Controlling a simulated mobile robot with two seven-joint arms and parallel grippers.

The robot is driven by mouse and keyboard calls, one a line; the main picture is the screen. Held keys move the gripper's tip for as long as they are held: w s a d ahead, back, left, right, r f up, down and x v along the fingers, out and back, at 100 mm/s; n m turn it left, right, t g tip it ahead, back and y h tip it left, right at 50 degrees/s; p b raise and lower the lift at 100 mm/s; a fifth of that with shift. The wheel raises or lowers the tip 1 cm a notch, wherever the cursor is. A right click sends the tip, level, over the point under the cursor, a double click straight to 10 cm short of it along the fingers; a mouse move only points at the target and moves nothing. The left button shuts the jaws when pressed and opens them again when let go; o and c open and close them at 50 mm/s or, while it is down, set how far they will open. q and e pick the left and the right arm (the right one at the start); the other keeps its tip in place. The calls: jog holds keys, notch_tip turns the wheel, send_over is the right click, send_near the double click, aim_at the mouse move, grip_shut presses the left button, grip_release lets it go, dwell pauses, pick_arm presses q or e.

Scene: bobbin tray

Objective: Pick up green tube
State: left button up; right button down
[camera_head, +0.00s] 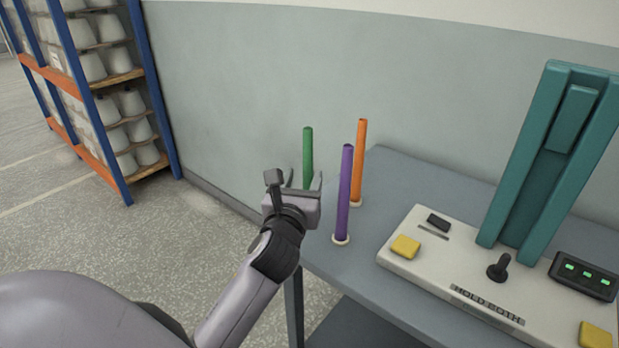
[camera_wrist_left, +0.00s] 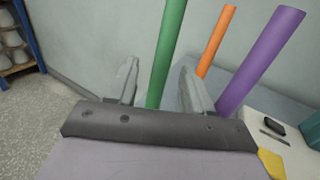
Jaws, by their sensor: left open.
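The green tube (camera_head: 308,155) stands upright near the left end of the grey table, its lower part hidden behind my left gripper (camera_head: 305,182) in the head view. My left gripper is open, with one finger on each side of the tube's line. My right gripper is not in view.
A purple tube (camera_head: 344,190) and an orange tube (camera_head: 360,160) stand upright in pale bases just right of the gripper. A control panel (camera_head: 430,262) with yellow buttons and a teal frame (camera_head: 540,165) fill the table's right. A shelf rack (camera_head: 130,120) stands far left.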

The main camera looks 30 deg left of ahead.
aim_at(307, 173)
pick_arm(q)
jog(key=shift+x, duration=2.1)
jog(key=shift+d, duration=0.1)
grip_shut()
